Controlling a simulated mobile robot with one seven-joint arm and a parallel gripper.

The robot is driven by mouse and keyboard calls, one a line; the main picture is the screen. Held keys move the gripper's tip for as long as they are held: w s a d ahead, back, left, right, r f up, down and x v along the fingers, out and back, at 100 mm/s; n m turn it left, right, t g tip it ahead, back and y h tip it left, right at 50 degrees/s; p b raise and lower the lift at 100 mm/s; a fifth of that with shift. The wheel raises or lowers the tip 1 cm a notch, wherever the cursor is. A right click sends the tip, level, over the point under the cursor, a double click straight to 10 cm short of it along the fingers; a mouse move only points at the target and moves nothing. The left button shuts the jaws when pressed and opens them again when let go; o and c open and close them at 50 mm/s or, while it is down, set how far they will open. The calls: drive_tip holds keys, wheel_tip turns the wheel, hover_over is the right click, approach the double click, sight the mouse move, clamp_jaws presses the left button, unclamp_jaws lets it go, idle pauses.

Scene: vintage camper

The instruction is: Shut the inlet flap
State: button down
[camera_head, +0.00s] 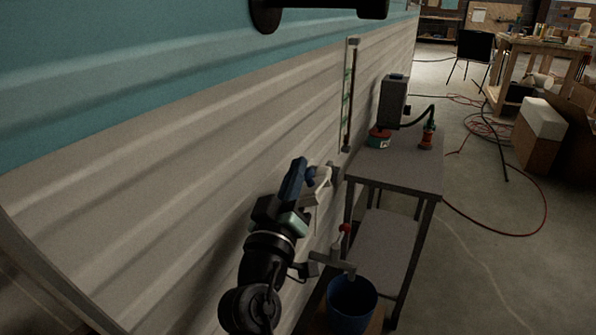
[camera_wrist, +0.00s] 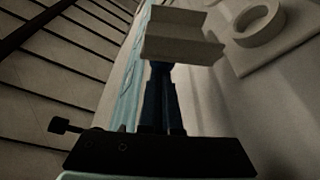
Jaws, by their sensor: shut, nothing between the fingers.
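The inlet is on the camper's side wall. In the wrist view its pale round ring (camera_wrist: 258,24) sits on a flat plate at the upper right. A pale, stepped piece (camera_wrist: 182,40), apparently the flap, stands out left of the ring, so it looks open. In the head view the pale inlet parts (camera_head: 321,188) show just right of my gripper (camera_head: 300,166). My gripper's dark blue fingers are shut and empty. In the wrist view the fingertips (camera_wrist: 161,68) end at the pale piece's lower edge; I cannot tell whether they touch it.
A grey metal table (camera_head: 415,168) stands right of the inlet, with a grey box device (camera_head: 392,101) on it. A tap with a red handle (camera_head: 345,229) is below the inlet, above a blue bucket (camera_head: 352,302). Hoses lie on the floor at the right.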

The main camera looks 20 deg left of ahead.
sight(309, 194)
drive_tip(key=shift+d+f+b, duration=0.1)
drive_tip(key=shift+f+b, duration=0.05)
drive_tip(key=shift+b, duration=0.3)
